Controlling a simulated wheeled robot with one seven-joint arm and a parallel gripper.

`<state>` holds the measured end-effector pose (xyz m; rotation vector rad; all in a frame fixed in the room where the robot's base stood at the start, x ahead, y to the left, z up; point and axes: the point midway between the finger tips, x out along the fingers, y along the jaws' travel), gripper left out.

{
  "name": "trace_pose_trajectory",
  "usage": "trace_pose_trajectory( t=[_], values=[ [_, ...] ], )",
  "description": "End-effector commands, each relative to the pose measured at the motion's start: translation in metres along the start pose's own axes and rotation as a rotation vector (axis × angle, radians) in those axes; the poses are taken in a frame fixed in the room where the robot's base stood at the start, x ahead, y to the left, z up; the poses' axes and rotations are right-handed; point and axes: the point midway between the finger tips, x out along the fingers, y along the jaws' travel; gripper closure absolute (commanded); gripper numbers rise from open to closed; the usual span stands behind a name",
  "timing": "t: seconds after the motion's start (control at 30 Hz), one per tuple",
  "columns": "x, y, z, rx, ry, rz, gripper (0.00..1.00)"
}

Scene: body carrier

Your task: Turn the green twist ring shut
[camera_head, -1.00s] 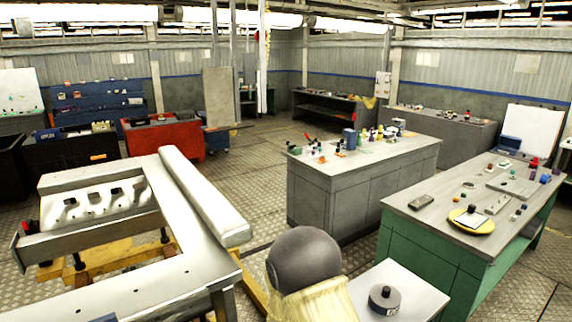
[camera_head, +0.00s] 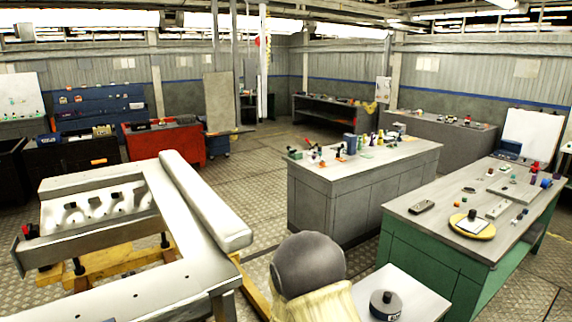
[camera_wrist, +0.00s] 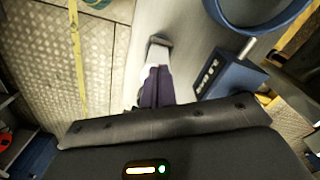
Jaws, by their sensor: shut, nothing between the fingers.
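I cannot make out a green twist ring in either view; the small things on the benches are too small to tell apart. My gripper (camera_wrist: 157,62) shows in the wrist view, its two dark fingers together and pale at the tips. It is shut and empty, over a smooth grey surface (camera_wrist: 195,35). I cannot tell whether the tips touch that surface. My gripper is not seen in the head view.
In the wrist view, a blue box (camera_wrist: 231,78) and a blue round rim (camera_wrist: 262,28) lie right of the fingers. The head view shows a grey bench (camera_head: 335,203), a green bench (camera_head: 437,268) with a yellow plate (camera_head: 486,231), and a pale frame (camera_head: 210,212). Patterned floor separates them.

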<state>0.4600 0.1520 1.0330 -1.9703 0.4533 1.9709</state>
Motion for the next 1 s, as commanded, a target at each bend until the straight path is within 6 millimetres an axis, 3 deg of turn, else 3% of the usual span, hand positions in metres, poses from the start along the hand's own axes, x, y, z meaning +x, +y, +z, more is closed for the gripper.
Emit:
trace_pose_trajectory(
  t=[1.0],
  values=[
    [-0.0004,0.0077,-0.0010,0.001,0.000,0.000,1.00]
  ],
)
